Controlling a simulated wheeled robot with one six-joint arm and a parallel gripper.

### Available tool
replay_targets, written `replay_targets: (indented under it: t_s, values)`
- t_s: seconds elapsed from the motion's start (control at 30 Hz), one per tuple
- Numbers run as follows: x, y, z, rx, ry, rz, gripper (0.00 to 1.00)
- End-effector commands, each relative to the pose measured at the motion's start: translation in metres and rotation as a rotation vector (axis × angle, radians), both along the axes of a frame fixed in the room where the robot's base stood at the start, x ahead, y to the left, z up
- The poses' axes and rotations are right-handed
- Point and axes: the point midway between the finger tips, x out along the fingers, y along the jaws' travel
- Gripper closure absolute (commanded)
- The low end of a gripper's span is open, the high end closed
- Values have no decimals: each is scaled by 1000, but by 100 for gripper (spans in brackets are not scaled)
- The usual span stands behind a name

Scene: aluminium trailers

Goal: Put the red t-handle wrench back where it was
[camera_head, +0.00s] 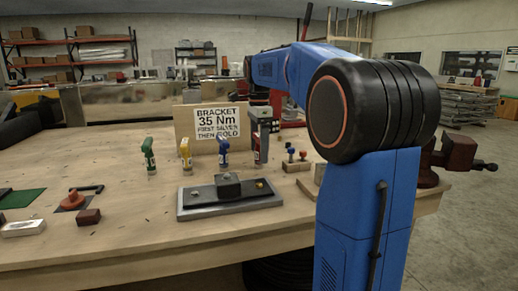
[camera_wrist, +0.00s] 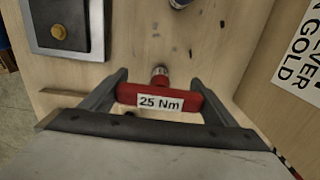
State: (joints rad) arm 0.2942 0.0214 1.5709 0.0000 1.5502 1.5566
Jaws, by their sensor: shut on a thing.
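My gripper (camera_wrist: 158,82) is shut on the red t-handle wrench (camera_wrist: 160,99), whose handle bears a "25 Nm" label and lies across between the fingers. Its shaft points away from the wrist camera toward the wooden bench top. In the head view my gripper (camera_head: 262,120) is at the right end of the sign board, with the red wrench (camera_head: 260,150) below it, roughly upright. I cannot tell whether its tip touches the bench. Green (camera_head: 148,155), yellow (camera_head: 186,153) and blue (camera_head: 223,151) t-handle wrenches stand in a row to its left.
A sign board (camera_head: 182,120) reading "BRACKET 35 Nm" stands behind the row. A grey plate with a dark block (camera_head: 228,187) lies in front. A small wooden block with knobs (camera_head: 297,166) is to the right. Orange and dark pieces (camera_head: 73,201) lie at left.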

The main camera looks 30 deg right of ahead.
Motion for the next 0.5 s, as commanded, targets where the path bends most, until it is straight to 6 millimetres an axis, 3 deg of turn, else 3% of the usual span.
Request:
replay_targets:
  t_s: [0.33, 0.37, 0.43, 0.5]
  values:
    - [0, 0, -2, 0, -1, 0, 59]
    - [0, 0, -3, 0, -1, 0, 14]
    - [0, 0, -2, 0, -1, 0, 0]
    - [0, 0, -2, 0, -1, 0, 0]
